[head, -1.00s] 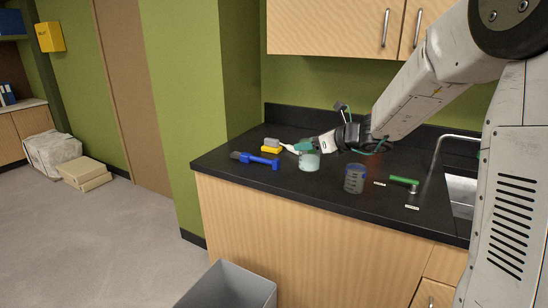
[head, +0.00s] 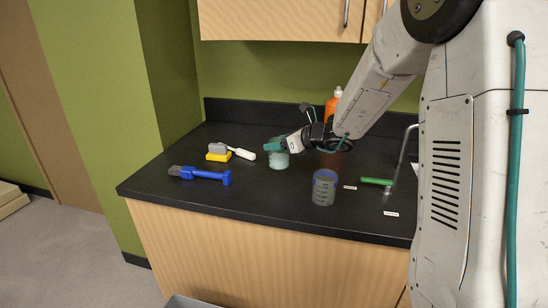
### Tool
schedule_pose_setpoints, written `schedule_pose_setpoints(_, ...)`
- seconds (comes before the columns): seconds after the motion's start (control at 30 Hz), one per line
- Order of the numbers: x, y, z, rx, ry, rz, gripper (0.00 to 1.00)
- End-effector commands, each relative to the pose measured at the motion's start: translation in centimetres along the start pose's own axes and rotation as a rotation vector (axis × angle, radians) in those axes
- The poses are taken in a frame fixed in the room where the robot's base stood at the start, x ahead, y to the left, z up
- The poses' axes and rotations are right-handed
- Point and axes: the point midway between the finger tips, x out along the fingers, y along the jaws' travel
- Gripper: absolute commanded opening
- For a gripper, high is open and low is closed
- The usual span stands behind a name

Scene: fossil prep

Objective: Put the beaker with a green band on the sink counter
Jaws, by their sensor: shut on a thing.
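A pale, greenish clear beaker (head: 279,161) is at my gripper (head: 276,146), above or on the black sink counter (head: 255,205). My gripper's teal fingers are shut on it near its rim and cover its upper part. The beaker looks upright. I cannot tell whether its base touches the counter, and its band is hard to make out. A second beaker, grey with a blue band (head: 324,188), stands on the counter to the right and nearer the front edge.
A blue tool (head: 200,175), a yellow-and-grey block (head: 218,152) and a white-handled tool (head: 242,153) lie at left. An orange bottle (head: 333,108) stands behind my arm.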

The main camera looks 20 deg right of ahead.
Motion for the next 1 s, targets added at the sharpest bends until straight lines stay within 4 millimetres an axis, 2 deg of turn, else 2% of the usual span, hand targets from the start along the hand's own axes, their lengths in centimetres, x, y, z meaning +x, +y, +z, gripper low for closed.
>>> schedule_pose_setpoints(0.33,1.7,0.1,-3.8,0.001,0.000,0.002,0.34)
schedule_pose_setpoints(0.77,2.0,0.1,-4.5,-0.001,0.000,0.002,0.34)
schedule_pose_setpoints(0.8,2.0,0.1,-4.4,-0.002,0.000,0.002,0.69)
schedule_pose_setpoints(0.83,2.0,0.1,-4.4,-0.002,0.000,0.002,0.77)
schedule_pose_setpoints(0.87,2.0,0.1,-4.4,-0.002,0.000,0.002,0.82)
schedule_pose_setpoints(1.0,2.0,0.1,-4.4,-0.002,-0.001,0.002,0.82)
